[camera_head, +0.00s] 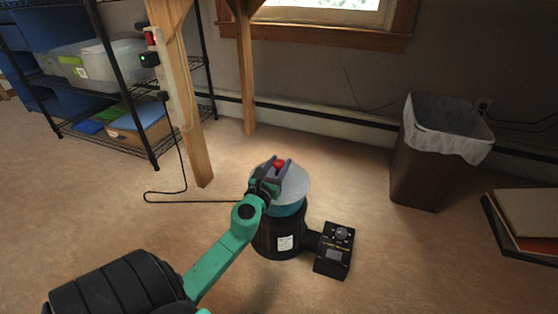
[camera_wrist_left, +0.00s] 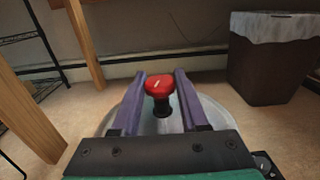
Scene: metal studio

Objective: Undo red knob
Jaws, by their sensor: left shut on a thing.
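The red knob (camera_head: 279,164) stands on a black stem on top of a round, pale lid (camera_head: 298,186). The lid covers a dark cylindrical machine (camera_head: 270,240) with a teal band, standing on the floor. In the left wrist view the red knob (camera_wrist_left: 158,85) has a small white mark on its top. My left gripper (camera_head: 277,166) reaches in over the lid, and its two purple fingers lie on either side of the knob, shut on it. The lower stem is partly visible between the fingers. My right gripper is not in view.
A black control box (camera_head: 334,251) with a dial is beside the machine. A wooden post (camera_head: 185,110) and a black cable (camera_head: 185,198) are to the left. A lined bin (camera_head: 430,165) is at right. A shelf (camera_head: 140,120) holds boxes. Carpet in front is clear.

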